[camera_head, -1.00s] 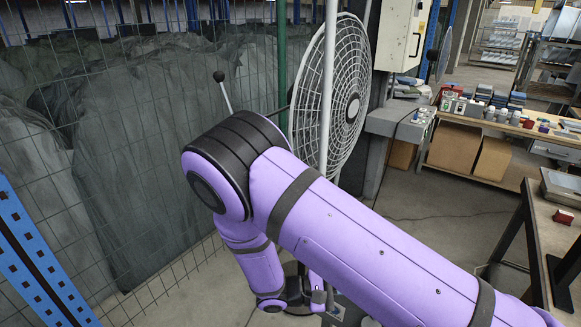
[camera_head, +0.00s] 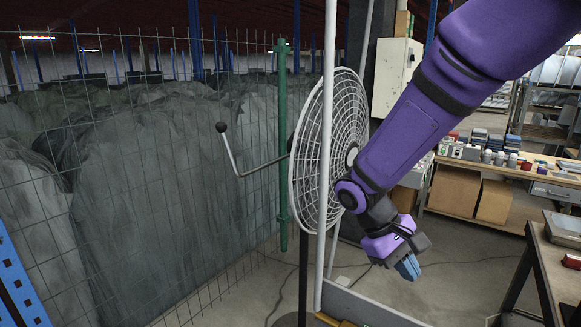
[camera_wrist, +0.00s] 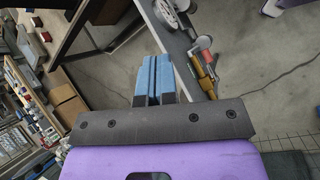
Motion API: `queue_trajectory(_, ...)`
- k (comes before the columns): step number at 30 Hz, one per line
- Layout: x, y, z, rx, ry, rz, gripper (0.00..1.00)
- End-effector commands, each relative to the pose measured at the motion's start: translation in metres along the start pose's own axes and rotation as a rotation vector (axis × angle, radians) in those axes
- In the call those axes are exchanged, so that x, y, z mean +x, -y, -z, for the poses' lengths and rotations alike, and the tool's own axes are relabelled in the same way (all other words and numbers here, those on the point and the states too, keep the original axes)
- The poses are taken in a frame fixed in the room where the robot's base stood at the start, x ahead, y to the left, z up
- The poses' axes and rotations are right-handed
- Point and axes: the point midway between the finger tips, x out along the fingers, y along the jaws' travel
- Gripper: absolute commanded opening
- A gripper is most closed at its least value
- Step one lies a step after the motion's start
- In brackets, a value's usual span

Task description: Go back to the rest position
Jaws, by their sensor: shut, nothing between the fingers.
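My gripper (camera_head: 408,267) hangs at the end of my purple arm, right of the white fan, pointing down and to the right in the head view. In the wrist view my gripper (camera_wrist: 155,62) has its two blue fingers side by side and closed, with nothing between them. It is in the air, apart from the table and the fan.
A white round fan (camera_head: 315,150) stands behind a white pole (camera_head: 327,180), left of my arm. A wire mesh fence (camera_head: 140,200) fills the left. A workbench (camera_head: 530,178) with several small items stands at the back right. A nearer table (camera_head: 550,255) is at the right edge.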

Motion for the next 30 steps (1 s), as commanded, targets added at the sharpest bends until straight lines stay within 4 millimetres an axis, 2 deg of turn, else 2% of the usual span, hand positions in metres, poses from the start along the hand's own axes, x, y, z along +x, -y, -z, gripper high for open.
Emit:
queue_trajectory(6, -0.020, -0.027, -0.045, 0.101, -0.153, 0.138, 0.00)
queue_trajectory(15, -0.038, -0.051, -0.108, 0.240, -0.372, 0.277, 0.00)
queue_trajectory(21, -0.047, -0.060, -0.149, 0.339, -0.526, 0.338, 0.00)
queue_trajectory(30, -0.054, -0.060, -0.205, 0.483, -0.752, 0.380, 0.00)
